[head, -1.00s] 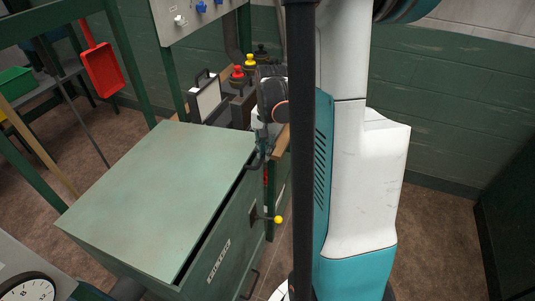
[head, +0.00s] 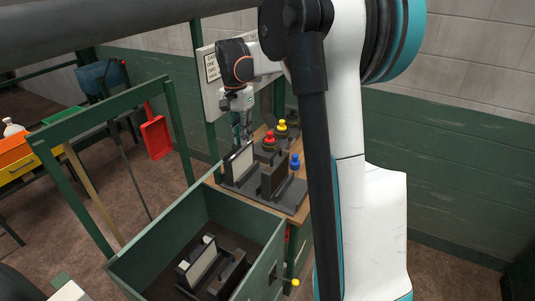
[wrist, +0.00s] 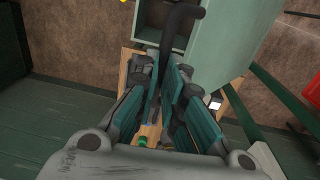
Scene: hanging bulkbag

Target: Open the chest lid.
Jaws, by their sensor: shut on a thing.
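The green chest (head: 143,252) stands open at the lower middle of the head view, with its inside in sight. Dark and white-faced blocks (head: 203,264) stand in it. No lid covers its top, and I cannot make out the lid in this view. A pale green panel, by its colour the chest lid (wrist: 235,45), shows in the wrist view. My gripper (head: 240,134) is raised above the chest's far corner. In the wrist view the gripper (wrist: 172,78) is shut on a dark curved handle (wrist: 182,28), seemingly the lid's. The fingers partly hide it.
A bench with a dark tray (head: 292,200), a white-faced block (head: 241,160) and coloured knobs stands just past the chest, close under my gripper. A green frame (head: 72,195) stands at the left. A red shovel (head: 156,138) hangs beyond. Brown floor is clear between them.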

